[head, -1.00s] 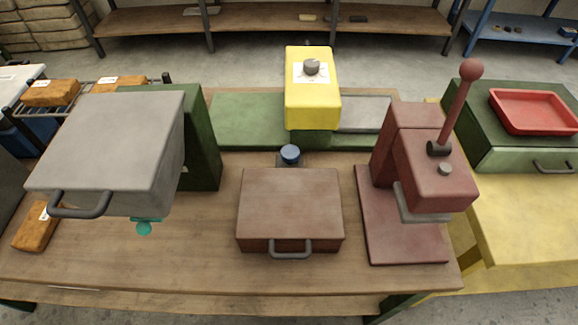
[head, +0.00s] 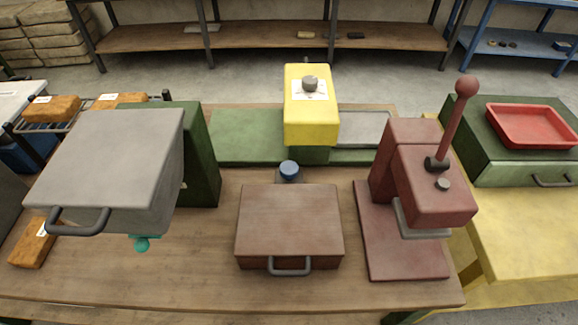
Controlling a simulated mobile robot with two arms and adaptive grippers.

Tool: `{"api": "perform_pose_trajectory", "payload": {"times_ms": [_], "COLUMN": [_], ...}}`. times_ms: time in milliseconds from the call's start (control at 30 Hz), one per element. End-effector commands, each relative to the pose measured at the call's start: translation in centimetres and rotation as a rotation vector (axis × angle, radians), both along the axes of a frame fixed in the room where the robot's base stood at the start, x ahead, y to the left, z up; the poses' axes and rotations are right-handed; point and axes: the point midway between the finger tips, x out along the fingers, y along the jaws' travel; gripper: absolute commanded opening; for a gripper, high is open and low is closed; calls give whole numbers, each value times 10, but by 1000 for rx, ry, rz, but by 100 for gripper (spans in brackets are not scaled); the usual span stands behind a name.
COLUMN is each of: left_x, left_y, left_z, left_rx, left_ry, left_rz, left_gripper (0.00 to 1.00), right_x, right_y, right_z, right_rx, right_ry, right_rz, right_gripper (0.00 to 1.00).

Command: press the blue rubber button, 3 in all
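The blue rubber button (head: 289,170) is a round blue cap on a small dark base. It stands on the wooden workbench (head: 190,270), behind a brown lidded box and in front of a yellow machine head. Nothing covers the top of the button. Neither of my grippers shows in the head view.
The brown box (head: 289,222) with a grey handle stands just in front of the button. The yellow machine (head: 311,120) is behind it. A red lever press (head: 430,190) stands to the right, a grey hooded machine (head: 110,160) to the left. Bare bench lies left of the box.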

Motion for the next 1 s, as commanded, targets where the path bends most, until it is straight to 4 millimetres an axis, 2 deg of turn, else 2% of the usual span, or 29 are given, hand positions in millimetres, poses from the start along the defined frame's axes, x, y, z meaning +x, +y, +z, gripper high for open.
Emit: {"api": "perform_pose_trajectory", "payload": {"times_ms": [67, 433, 1000], "left_x": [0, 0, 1], "left_y": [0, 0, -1], "left_z": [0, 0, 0], "left_rx": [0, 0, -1], "left_ry": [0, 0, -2], "left_rz": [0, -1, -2], "left_gripper": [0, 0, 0], "right_x": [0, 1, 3], "right_y": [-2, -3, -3], "right_z": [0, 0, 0], "right_rx": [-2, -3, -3], "right_ry": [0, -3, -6], "right_rz": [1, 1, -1], "right_gripper": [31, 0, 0]}}
